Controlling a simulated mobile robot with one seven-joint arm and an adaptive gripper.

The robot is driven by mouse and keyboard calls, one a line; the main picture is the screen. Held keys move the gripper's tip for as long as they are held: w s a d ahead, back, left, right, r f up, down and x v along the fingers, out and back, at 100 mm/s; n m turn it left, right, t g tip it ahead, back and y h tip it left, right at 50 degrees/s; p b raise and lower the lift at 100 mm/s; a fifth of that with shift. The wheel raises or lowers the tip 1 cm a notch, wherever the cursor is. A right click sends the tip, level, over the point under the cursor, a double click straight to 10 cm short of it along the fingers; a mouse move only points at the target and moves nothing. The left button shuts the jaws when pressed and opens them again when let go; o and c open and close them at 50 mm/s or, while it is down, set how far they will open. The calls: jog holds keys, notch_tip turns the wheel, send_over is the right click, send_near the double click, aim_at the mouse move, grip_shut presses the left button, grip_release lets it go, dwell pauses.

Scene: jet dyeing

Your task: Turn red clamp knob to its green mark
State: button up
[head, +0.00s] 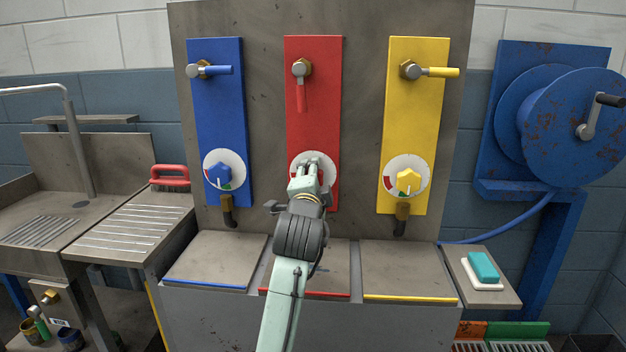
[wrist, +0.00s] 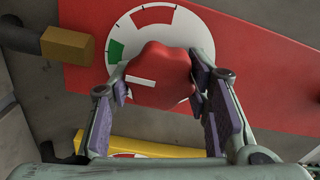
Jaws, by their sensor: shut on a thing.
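The red clamp knob (wrist: 160,76) sits on a round white dial (wrist: 183,17) on the red panel (head: 325,80). In the wrist view my gripper (wrist: 157,85) has one finger on each side of the knob and is shut on it. The knob's white pointer line (wrist: 140,82) points left, below the green mark (wrist: 115,51) at the dial's left edge. A red mark (wrist: 153,15) is at the dial's top.
A blue panel (head: 215,100) with its own knob stands left, and a yellow panel (head: 415,100) stands right. A red lever (head: 301,97) hangs down above the red dial. A brass fitting (wrist: 68,44) sits close beside the dial. Sloped ledges (head: 405,265) lie below the panels.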

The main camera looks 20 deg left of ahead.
jog(key=o, duration=1.2)
jog(key=v, duration=1.2)
jog(key=shift+r, duration=0.1)
